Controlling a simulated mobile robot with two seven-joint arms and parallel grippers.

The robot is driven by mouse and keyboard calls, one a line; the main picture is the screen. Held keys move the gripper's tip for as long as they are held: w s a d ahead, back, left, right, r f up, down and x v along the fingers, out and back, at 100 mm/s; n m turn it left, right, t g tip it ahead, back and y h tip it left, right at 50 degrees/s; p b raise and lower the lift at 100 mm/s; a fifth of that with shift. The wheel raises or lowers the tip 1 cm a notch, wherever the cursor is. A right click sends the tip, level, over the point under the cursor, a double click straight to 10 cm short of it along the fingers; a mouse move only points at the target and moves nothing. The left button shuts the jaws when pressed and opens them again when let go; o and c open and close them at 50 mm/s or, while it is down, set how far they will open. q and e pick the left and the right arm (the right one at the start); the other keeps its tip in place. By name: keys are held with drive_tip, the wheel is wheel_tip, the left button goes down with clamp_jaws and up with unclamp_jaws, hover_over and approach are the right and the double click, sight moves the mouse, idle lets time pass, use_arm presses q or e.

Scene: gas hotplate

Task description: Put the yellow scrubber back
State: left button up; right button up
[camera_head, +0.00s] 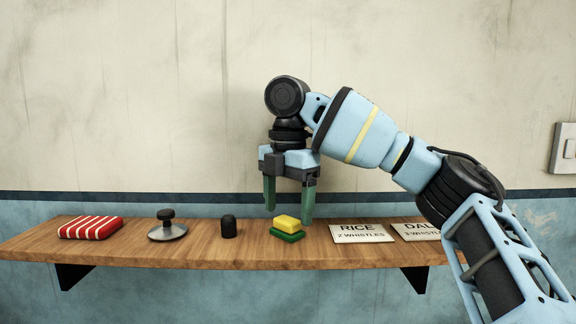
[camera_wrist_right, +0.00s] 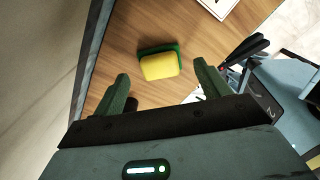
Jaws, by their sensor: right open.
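The yellow scrubber (camera_head: 286,222) rests on the wooden shelf, on top of a green piece (camera_head: 287,236). In the right wrist view the yellow scrubber (camera_wrist_right: 160,66) lies ahead of and between the fingers, with the green piece (camera_wrist_right: 176,48) showing around its far edge. My right gripper (camera_head: 290,215) points down just above and around the scrubber; its green fingers are open. In the right wrist view my right gripper (camera_wrist_right: 160,85) is also open, with nothing between its fingers. My left gripper is not in view.
The wooden shelf (camera_head: 200,250) also holds a red-striped cloth (camera_head: 91,228), a grey lid with a black knob (camera_head: 167,228), a small black cylinder (camera_head: 228,227), a RICE card (camera_head: 362,234) and a DAL card (camera_head: 417,232). The wall stands close behind. A switch (camera_head: 568,148) is at far right.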

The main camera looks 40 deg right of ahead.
sight(288, 219)
wheel_tip(288, 219, up, 9)
idle(0.5)
idle(0.6)
